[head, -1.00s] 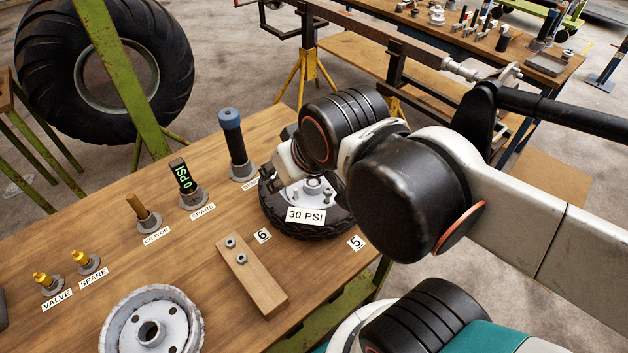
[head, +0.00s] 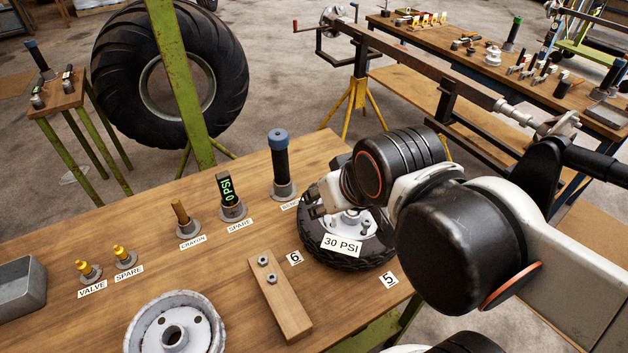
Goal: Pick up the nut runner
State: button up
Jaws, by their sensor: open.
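I cannot tell for sure which thing is the nut runner. A black upright tool with a blue cap (head: 280,165) stands in a grey holder on the near bench, its label partly hidden. Another dark tool with a blue-grey top (head: 39,60) stands on a small stand at far left. My gripper (head: 313,205) is empty, just right of and in front of the blue-capped tool's holder, by the small tyred wheel marked 30 PSI (head: 345,262). Its fingers are small and partly hidden by my wrist.
The near bench (head: 120,300) holds a crayon (head: 181,212), a gauge reading 0 PSI (head: 226,190), brass valves (head: 88,269), a wood block with two nuts (head: 280,300), a bare rim (head: 175,335) and a grey tray (head: 18,287). A large tyre (head: 155,75), an axle on yellow stands and a tool bench (head: 480,60) stand behind.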

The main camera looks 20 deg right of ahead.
aim_at(277, 140)
jog(key=k+l+u, duration=0.1)
jog(key=l, duration=0.3)
jog(key=k+l+u, duration=0.15)
jog(key=l, duration=0.2)
jog(key=l+u, duration=0.15)
jog(key=l, duration=0.4)
jog(key=l+u, duration=0.15)
jog(key=l, duration=0.4)
jog(key=k, duration=0.05)
